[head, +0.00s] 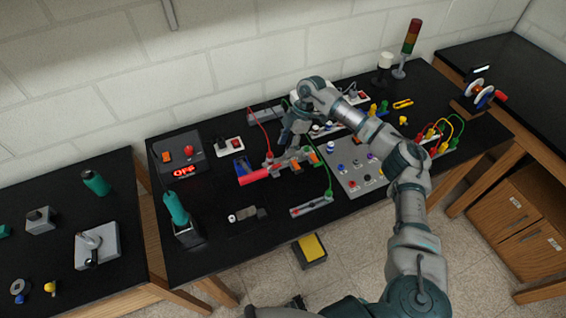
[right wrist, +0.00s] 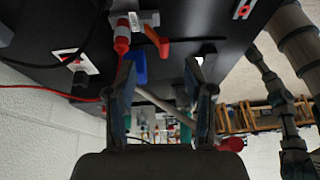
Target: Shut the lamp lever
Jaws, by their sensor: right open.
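A lever with a thick red grip (head: 260,174) and a grey shaft is on the middle of the black bench, beside blue and orange parts. I take it as the lamp lever; no label is readable. In the right wrist view its red grip end (right wrist: 232,144) shows beside the right-hand finger, and the pale shaft slants across the gap between the fingers. My right gripper (head: 288,140) is just behind and above the lever. Its fingers (right wrist: 166,100) are apart, with nothing visibly clamped. Whether they touch the lever cannot be told. My left gripper is out of view.
A panel of knobs (head: 350,168) is right of the lever. A red cable (head: 262,130) runs close to my gripper. A signal tower (head: 411,38) stands at the back.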

